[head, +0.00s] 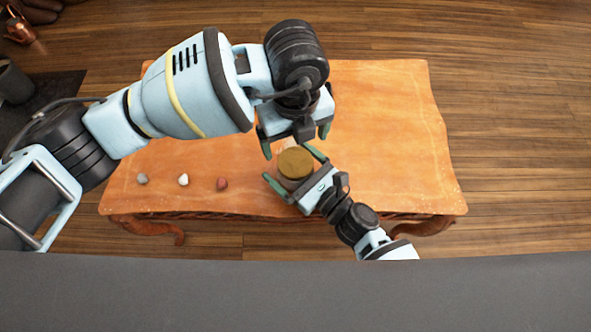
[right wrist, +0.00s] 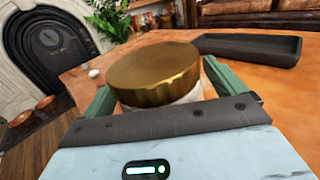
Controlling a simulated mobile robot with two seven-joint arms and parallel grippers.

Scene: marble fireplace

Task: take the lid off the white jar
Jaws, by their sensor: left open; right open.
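The white jar stands on the orange table with a round gold lid (head: 295,163) on it. In the right wrist view the gold lid (right wrist: 152,72) fills the middle, and a strip of the white jar (right wrist: 180,97) shows below it. My right gripper (head: 292,167) is open, with its green fingers on either side of the jar, below the lid's level. I cannot tell whether they touch it. My left gripper (head: 295,141) is open and empty, pointing down above the far side of the lid. The lid hides most of the jar.
A grey stone (head: 142,178), a white stone (head: 183,180) and a red stone (head: 221,184) lie along the table's near left edge. A dark tray (right wrist: 252,47) lies behind the jar in the wrist view. The table's right half (head: 400,140) is clear.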

